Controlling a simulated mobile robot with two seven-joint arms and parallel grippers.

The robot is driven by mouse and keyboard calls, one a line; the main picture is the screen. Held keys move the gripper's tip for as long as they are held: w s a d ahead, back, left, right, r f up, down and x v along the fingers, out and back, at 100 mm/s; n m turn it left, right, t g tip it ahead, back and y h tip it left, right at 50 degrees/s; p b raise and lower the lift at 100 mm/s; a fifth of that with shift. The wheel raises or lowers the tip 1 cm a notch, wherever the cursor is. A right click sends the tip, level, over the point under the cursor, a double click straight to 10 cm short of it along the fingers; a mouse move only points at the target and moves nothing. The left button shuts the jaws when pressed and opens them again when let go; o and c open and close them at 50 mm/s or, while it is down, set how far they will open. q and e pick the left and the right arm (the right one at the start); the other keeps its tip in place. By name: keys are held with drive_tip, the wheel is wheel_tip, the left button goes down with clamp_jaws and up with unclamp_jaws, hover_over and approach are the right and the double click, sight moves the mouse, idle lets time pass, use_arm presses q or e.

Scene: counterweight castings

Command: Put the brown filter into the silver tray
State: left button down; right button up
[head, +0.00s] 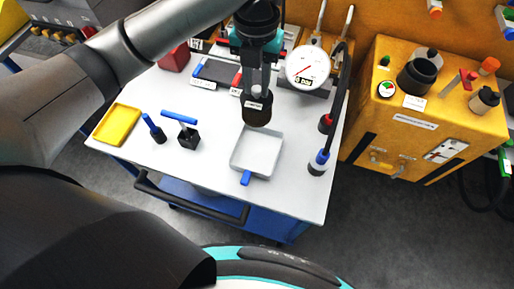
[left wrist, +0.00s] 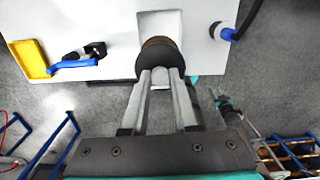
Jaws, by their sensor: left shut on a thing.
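The brown filter (head: 257,110) is a dark round cylinder with a brown lower part. My left gripper (head: 257,88) is shut on its top and holds it upright above the table, at the far edge of the silver tray in the head view. The silver tray (head: 257,153) is a shallow, square, empty dish with a blue handle toward the near side. In the left wrist view, the filter (left wrist: 160,60) sits between the fingertips and hides part of the tray (left wrist: 160,19). The gap between filter and table cannot be judged exactly. My right gripper is not in view.
A pressure gauge (head: 307,67) stands behind right. Black hose fittings (head: 319,163) stand right of the tray. The table's front is clear.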

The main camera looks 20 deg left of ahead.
sight(257, 108)
use_arm(q)
wheel_tip(257, 108, down, 20)
drive_tip(key=b, duration=0.1)
drive_tip(key=shift+m, duration=0.3)
drive_tip(key=shift+f, duration=0.1)
drive_tip(key=c, duration=0.7)
unclamp_jaws()
wheel_tip(257, 108, up, 12)
drive_tip(key=shift+r+p, duration=0.2)
drive_tip(key=shift+p, duration=0.2)
